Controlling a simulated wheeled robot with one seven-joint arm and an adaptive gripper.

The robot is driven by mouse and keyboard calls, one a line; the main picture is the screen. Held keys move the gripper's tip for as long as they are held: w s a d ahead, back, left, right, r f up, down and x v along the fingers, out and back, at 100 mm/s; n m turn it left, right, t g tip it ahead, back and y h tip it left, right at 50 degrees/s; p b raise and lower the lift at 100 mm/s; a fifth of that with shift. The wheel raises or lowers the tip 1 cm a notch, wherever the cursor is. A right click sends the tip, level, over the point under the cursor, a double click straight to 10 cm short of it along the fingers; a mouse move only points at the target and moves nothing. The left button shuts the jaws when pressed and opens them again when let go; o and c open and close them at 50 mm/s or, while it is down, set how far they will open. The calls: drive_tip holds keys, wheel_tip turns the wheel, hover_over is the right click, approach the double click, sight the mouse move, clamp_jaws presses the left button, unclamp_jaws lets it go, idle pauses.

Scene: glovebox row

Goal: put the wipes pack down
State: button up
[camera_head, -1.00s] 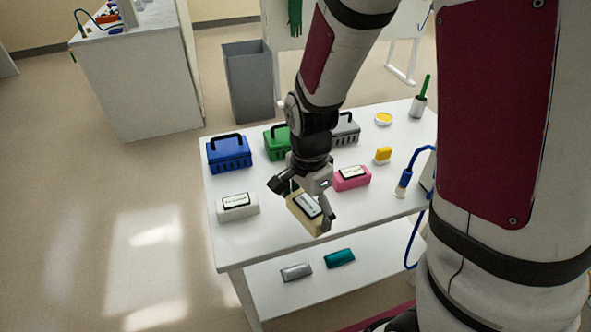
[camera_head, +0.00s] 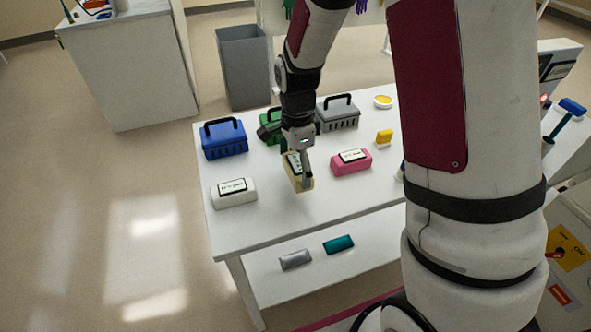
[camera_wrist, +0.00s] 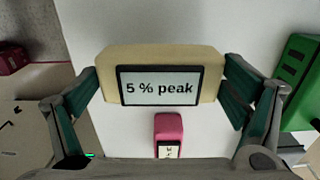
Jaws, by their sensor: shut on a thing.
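The wipes pack is a cream block (camera_head: 299,180) with a dark-framed label, which reads "5 % peak" in the wrist view (camera_wrist: 160,60). My gripper (camera_head: 296,160) is shut on it; in the wrist view the fingers press its two short ends (camera_wrist: 162,82). In the head view the pack is in front of the table's middle, between a white pack (camera_head: 234,193) and a pink pack (camera_head: 351,162). Whether its underside touches the table (camera_head: 270,220) I cannot tell. The gripper partly covers the pack in the head view.
Blue (camera_head: 225,140), green (camera_head: 270,125) and grey (camera_head: 338,117) caddies stand along the back. A yellow block (camera_head: 384,137) and a yellow-topped dish (camera_head: 383,101) are at the right. Silver (camera_head: 295,260) and teal (camera_head: 339,244) packs lie on the lower shelf. The front tabletop is clear.

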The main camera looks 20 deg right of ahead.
sight(296, 171)
drive_tip(key=shift+w+f, duration=0.1)
drive_tip(key=shift+w, duration=0.6)
drive_tip(key=shift+d+f, duration=0.1)
drive_tip(key=shift+f, duration=1.6)
drive_tip(key=shift+f, duration=0.15)
drive_tip(key=o, duration=1)
